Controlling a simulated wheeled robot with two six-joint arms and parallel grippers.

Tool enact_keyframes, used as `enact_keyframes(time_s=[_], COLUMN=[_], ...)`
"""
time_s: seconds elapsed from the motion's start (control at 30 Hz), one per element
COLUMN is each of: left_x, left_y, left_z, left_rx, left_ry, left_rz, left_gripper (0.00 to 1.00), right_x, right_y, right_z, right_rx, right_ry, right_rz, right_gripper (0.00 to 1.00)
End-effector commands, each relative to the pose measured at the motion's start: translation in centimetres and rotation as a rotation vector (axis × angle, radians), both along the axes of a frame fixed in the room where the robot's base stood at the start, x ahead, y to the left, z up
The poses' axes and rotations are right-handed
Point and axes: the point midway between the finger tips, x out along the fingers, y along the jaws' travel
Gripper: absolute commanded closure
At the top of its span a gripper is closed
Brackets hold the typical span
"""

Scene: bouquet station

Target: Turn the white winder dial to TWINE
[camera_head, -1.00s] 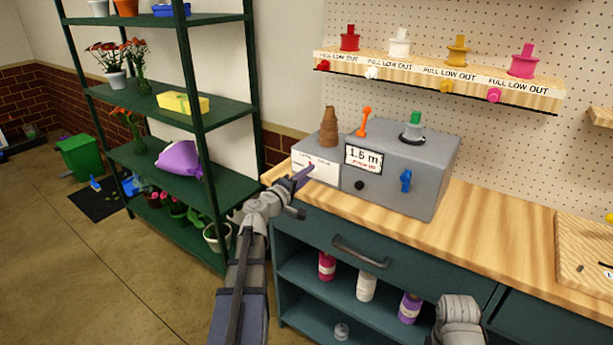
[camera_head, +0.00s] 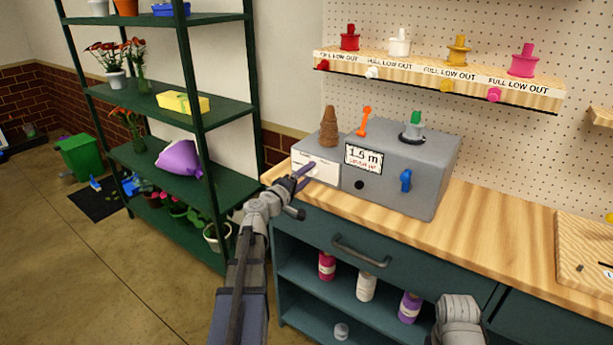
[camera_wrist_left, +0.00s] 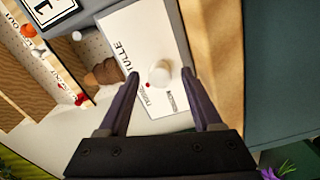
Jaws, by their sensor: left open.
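The white winder dial (camera_wrist_left: 159,73) is a round knob on a white panel (camera_wrist_left: 148,28) in the left wrist view. A red dot lies beside the knob, toward the lower-left small label. TULLE reads clearly; the two smaller labels are hard to read. In the head view the panel (camera_head: 326,172) is on the left front of the grey winder (camera_head: 400,160), and the dial is hard to make out behind the fingers. My left gripper (camera_head: 307,175) is open, its fingers on either side of the dial in the left wrist view. Contact cannot be told. My right gripper is out of view.
The winder stands on a wooden counter (camera_head: 500,232) and carries a brown cone (camera_head: 329,128), an orange lever (camera_head: 364,122) and a blue knob (camera_head: 405,181). A drawer handle (camera_head: 360,252) is below. A green shelf rack (camera_head: 225,110) stands to the left.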

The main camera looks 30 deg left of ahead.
Motion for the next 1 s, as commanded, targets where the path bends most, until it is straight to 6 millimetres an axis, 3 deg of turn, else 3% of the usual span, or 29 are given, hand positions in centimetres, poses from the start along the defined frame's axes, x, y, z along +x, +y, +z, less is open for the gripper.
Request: enact_keyframes(time_s=[0.17,0.6,1.0], left_x=[-0.7,-7.0,-7.8], left_y=[0.0,0.5,0.6], left_z=[0.0,0.0,0.0], left_rx=[0.000,0.000,0.000], left_ry=[0.000,0.000,0.000], left_rz=[0.001,0.002,0.000], left_gripper=[0.34,0.34,0.34], right_x=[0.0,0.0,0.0], right_y=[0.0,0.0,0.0], right_z=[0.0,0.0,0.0], right_rx=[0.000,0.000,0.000], right_ry=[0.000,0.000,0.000], right_rz=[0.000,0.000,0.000], right_gripper=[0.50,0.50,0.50])
